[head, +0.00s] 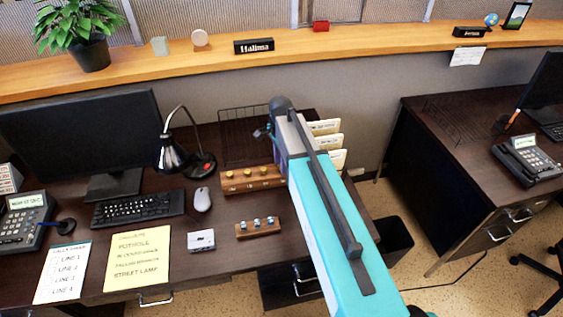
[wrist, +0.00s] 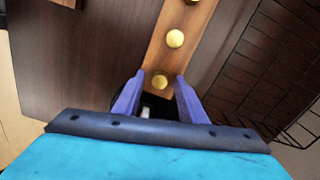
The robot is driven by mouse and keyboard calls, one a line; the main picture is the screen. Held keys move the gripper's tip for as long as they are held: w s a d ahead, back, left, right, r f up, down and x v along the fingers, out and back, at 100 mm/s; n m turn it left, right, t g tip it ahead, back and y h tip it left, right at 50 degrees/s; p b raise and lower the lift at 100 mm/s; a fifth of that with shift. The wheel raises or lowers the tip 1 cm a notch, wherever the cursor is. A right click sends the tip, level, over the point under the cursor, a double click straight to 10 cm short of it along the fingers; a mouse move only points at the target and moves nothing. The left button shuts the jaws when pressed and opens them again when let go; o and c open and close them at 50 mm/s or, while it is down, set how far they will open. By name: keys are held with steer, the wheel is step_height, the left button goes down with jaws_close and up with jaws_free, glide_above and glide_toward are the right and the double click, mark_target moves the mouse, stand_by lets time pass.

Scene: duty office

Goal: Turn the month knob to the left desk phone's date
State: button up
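A wooden strip (head: 240,186) with yellow knobs stands at the back of the left desk; it also shows in the wrist view (wrist: 186,52). Which knob is the month knob I cannot tell. My gripper (wrist: 159,78) is open, with its two purple fingers on either side of the end yellow knob (wrist: 160,83); whether they touch it is unclear. A small pale thing (wrist: 145,113) shows between the fingers. The left desk phone (head: 25,222) has a lit display (head: 27,202), too small to read surely.
A smaller wooden block (head: 258,229) with blue-and-white switches stands in front of the strip. A lamp (head: 180,150), mouse (head: 202,199) and keyboard (head: 138,208) lie left. A wire rack (wrist: 265,60) stands beside the strip. Another phone (head: 527,160) is on the right desk.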

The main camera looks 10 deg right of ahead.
jaws_close()
steer(key=shift+n, duration=0.4)
steer(key=n+b, duration=0.1)
steer(key=n, duration=1)
steer(key=shift+b, duration=0.4)
stand_by(0.5)
jaws_free()
